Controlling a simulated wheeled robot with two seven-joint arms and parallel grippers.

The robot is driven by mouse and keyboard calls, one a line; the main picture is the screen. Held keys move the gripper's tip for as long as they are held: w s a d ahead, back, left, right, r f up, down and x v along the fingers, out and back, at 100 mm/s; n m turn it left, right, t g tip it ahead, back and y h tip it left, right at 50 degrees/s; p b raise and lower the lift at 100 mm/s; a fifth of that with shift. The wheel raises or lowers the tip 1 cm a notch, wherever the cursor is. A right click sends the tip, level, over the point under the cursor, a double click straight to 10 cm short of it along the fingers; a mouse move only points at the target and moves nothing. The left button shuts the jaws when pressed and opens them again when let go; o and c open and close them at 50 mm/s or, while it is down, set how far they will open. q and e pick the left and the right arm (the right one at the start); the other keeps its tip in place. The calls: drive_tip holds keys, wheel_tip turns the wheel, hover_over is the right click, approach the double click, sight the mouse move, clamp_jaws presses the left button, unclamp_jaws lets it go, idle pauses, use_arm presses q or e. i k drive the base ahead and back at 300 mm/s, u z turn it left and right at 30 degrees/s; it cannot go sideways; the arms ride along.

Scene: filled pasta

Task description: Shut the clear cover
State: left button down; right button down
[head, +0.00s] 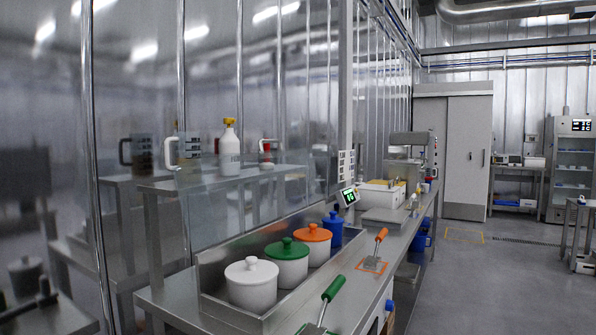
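I cannot make out a clear cover for certain in the head view. A grey machine (408,141) stands toward the far end of the steel counter (352,262), too small to tell whether it has a cover or how one is set. Neither of my grippers is in view.
A steel tray (212,304) holds lidded pots with white (251,287), green (287,262) and orange (313,242) lids. A green-handled tool (332,289) and an orange-handled scraper (379,245) are on the counter. A shiny wall borders the left; floor (490,285) at right is clear.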

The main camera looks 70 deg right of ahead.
sight(221, 159)
drive_tip(key=z, duration=2.5)
